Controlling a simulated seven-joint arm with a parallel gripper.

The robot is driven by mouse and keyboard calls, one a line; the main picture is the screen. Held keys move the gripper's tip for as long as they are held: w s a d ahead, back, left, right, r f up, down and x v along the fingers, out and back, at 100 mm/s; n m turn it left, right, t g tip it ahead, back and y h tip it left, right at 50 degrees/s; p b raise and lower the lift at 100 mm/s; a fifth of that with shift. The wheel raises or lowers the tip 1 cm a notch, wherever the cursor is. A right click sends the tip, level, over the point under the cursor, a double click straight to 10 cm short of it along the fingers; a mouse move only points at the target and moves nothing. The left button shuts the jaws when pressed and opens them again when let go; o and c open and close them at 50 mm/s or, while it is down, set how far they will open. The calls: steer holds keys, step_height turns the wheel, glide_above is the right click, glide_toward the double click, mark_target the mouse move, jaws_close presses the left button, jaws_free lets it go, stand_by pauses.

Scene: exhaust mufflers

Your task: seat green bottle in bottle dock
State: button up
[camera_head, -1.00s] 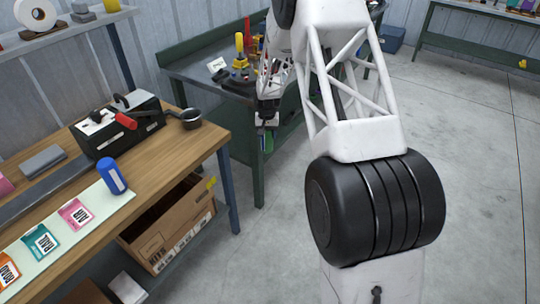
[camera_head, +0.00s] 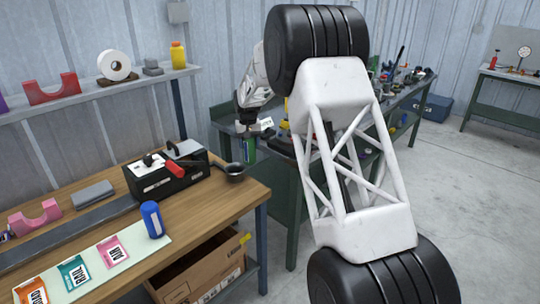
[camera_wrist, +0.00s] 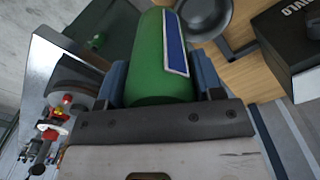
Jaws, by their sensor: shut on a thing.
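The green bottle (camera_head: 249,150) with a blue label is held in my gripper (camera_head: 248,131); it hangs roughly upright beyond the bench's right end. In the wrist view the bottle (camera_wrist: 148,72) lies between the blue finger pads of my gripper (camera_wrist: 160,85), which are shut on its sides. A dark round cup (camera_head: 235,172), which looks like the bottle dock, sits at the wooden bench's right end. It also shows in the wrist view (camera_wrist: 204,18), just past the bottle and apart from it.
The wooden bench (camera_head: 222,201) holds a black box (camera_head: 165,178) with a red handle, left of the cup, and a blue can (camera_head: 152,220) on a pale mat. A green-framed bench (camera_head: 285,172) with tools stands behind. A cardboard box (camera_head: 205,272) sits below.

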steer(key=a+r+n, duration=0.1)
steer(key=a+r, duration=0.3)
steer(key=a, duration=0.2)
steer(key=shift+a, duration=0.3)
steer(key=shift+f, duration=0.15)
steer(key=shift+f, duration=2.8)
steer(key=shift+f, duration=2.85)
stand_by(0.8)
steer(key=o, duration=1.2)
steer(key=shift+c, duration=0.2)
